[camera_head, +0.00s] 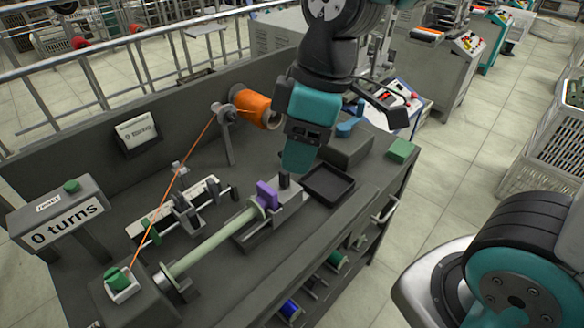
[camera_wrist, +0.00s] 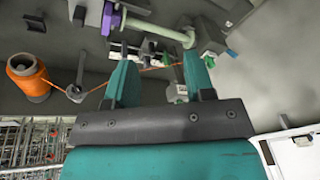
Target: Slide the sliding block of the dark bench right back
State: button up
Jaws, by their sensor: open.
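The dark bench (camera_head: 80,262) carries a sliding block with a purple part (camera_head: 267,194) and a small dark post (camera_head: 284,181) at its right. The purple part also shows at the top of the wrist view (camera_wrist: 112,18). A pale green tube (camera_head: 213,241) runs from the purple part to a disc at the bench's lower left. My gripper (camera_head: 298,165) hangs above and just behind the post in the head view. In the wrist view its two teal fingers (camera_wrist: 159,68) stand wide apart with no object gripped between them.
A black tray (camera_head: 328,185) lies right of the block, with a grey box (camera_head: 346,149) behind. A counter (camera_head: 64,222) reads "0 turns".

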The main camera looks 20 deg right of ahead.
jog(key=w+d+n+h+p, duration=0.1)
jog(key=w+d+n+p, duration=0.1)
jog(key=w+n, duration=0.45)
jog(key=n+h+p, duration=0.2)
jog(key=n, duration=0.2)
send_over(284, 177)
jog(key=w, duration=0.1)
notch_tip(284, 177, down, 4)
jog(key=f, duration=0.6)
jog(key=f+p, duration=0.1)
jog(key=f, duration=1)
jog(key=shift+w+d+f+p, duration=0.15)
jog(key=shift+d+f+p, duration=0.05)
jog(key=shift+d+p, duration=0.15)
grip_shut()
